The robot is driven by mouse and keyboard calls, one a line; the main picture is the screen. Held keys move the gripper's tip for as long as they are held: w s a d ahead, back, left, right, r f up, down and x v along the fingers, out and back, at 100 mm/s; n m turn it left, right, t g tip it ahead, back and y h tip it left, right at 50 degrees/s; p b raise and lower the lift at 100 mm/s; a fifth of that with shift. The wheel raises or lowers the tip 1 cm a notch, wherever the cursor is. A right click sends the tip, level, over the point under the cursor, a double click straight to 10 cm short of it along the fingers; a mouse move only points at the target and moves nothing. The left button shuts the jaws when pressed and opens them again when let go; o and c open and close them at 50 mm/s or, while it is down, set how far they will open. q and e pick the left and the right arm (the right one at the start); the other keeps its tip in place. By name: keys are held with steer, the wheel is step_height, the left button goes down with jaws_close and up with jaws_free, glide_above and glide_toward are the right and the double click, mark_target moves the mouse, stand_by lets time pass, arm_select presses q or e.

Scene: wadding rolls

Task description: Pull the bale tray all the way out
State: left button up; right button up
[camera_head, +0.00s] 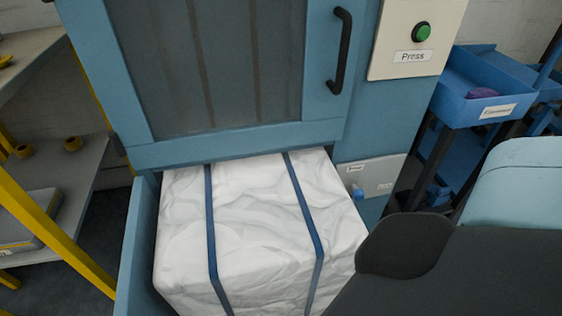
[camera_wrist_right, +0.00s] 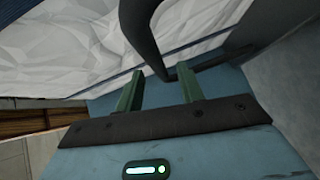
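The bale tray (camera_head: 133,250) sticks out from under the blue press door, its left wall showing in the head view. A white wrapped bale (camera_head: 262,230) with two blue straps sits in it. The tray's front is out of frame or hidden by my right arm. In the right wrist view my right gripper (camera_wrist_right: 160,72) has its two green fingers apart. A dark curved handle (camera_wrist_right: 143,35) comes down to a blue panel just beyond and between the fingertips; I see no clear grip on it. The bale (camera_wrist_right: 80,45) shows behind. My left gripper is not in view.
The press door (camera_head: 215,70) has a black handle (camera_head: 343,50) and is shut above the bale. A green button (camera_head: 421,32) sits on the right panel. A blue bin rack (camera_head: 490,95) stands right, a yellow-framed shelf (camera_head: 55,215) left.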

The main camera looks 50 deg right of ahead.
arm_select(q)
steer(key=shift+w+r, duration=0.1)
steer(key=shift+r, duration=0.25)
arm_select(e)
steer(key=v, duration=0.5)
stand_by(0.6)
